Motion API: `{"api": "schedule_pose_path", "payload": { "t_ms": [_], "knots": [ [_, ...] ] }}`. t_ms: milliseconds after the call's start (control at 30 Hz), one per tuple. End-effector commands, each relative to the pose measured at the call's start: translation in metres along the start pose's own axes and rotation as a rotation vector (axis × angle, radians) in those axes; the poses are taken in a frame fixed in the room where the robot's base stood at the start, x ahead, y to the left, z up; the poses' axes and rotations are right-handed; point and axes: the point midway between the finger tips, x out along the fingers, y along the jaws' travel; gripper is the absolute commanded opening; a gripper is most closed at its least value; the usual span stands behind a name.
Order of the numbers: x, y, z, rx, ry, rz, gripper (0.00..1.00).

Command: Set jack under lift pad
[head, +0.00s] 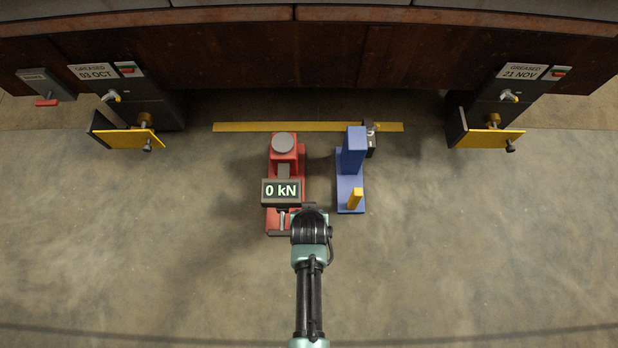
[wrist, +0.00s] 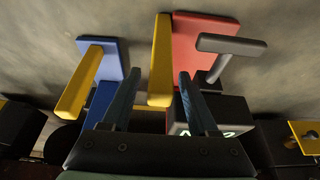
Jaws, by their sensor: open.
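A red jack (head: 276,162) with a round grey top and a "0 kN" display (head: 281,190) stands on the floor. The wrist view shows its red base (wrist: 205,38), a grey handle (wrist: 235,44) and a yellow upright bar (wrist: 160,50) at the base's edge. My gripper (wrist: 159,78) is open, its two fingers apart, with the yellow bar showing between them. I cannot tell how near the bar is. In the head view my wrist covers the jack's near right side. No lift pad can be made out under the dark body.
A blue stand (head: 352,155) with a yellow post (head: 355,199) is close on the right. A yellow strip (head: 235,127) lies behind both. Boxes with yellow flaps (head: 130,139) (head: 490,138) stick out left and right below a rusty body (head: 350,60). Front floor is clear.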

Motion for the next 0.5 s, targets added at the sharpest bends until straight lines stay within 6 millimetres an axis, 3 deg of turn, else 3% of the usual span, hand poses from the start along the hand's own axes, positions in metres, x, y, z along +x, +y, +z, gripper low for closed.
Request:
{"api": "schedule_pose_path", "payload": {
  "t_ms": [367, 400, 500],
  "knots": [
    [0.0054, 0.0000, 0.0000, 0.000, 0.000, 0.000, 0.60],
    [0.0053, 0.0000, 0.0000, 0.000, 0.000, 0.000, 0.58],
    [0.0053, 0.0000, 0.0001, 0.000, 0.000, 0.000, 0.40]
  ]
}}
